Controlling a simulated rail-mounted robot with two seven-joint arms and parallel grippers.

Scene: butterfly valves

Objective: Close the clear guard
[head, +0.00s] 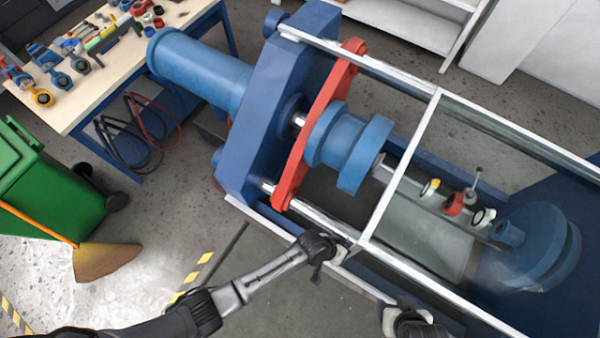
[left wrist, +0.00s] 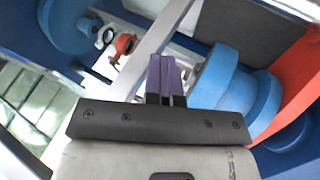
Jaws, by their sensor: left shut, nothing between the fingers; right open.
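The clear guard (head: 401,165) is a see-through panel in a pale metal frame on the blue machine. It covers the right part in the head view, over the valves; the left part, with the red crossbar, is uncovered. Its frame bar also shows in the left wrist view (left wrist: 155,45). My left gripper (head: 340,254) is at the lower end of this bar, its fingers mostly hidden. In the left wrist view its purple fingers (left wrist: 166,78) are shut and empty beside the bar; contact is unclear. My right gripper (head: 407,316) is open near the machine's front edge, partly cut off.
The red crossbar (head: 318,125) and blue cylinder (head: 342,142) stand inside the machine. Small valves (head: 453,203) sit under the guard. A workbench (head: 95,85) with parts and a green bin (head: 45,185) are at left. A white shelf (head: 415,25) stands behind.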

